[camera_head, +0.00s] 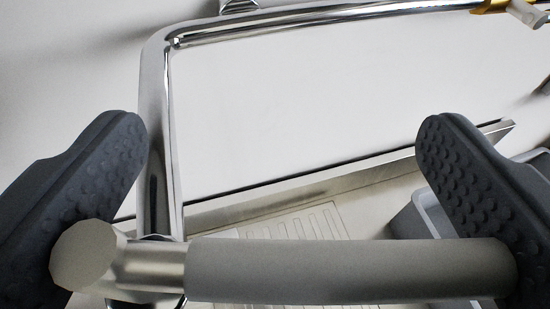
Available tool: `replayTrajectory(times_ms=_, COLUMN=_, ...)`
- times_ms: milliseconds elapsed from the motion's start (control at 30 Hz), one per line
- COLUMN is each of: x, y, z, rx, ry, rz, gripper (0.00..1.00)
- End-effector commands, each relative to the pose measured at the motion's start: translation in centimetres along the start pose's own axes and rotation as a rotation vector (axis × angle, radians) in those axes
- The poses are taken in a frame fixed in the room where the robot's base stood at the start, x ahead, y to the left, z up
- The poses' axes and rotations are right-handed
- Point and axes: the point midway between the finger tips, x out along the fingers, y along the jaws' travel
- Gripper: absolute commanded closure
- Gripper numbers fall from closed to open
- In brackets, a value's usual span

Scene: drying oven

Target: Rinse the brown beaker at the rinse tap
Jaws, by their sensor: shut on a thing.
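My gripper (278,185) shows as two dark studded fingers, one at the left and one at the right. A grey cylindrical bar (340,270) with a metal neck and a pale round end lies across the view between them. Its ends meet the fingers, and the gripper is shut on it. The rinse tap (155,130) is a chrome pipe that rises just beyond the bar's left part, bends and runs right to a brass-coloured fitting (490,5) at the top right. Whether the bar belongs to the tap I cannot tell. No brown beaker shows.
A metal ledge (300,190) runs along the pale wall behind the pipe. A ribbed light surface (305,224) lies below it. A grey bin or basin (425,212) is partly hidden behind the right finger.

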Motion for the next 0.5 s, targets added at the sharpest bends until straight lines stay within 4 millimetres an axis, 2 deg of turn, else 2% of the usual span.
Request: replayTrajectory(times_ms=500, x=-0.02, y=0.23, z=-0.35, rx=0.002, ry=-0.005, rz=-0.016, gripper=0.38)
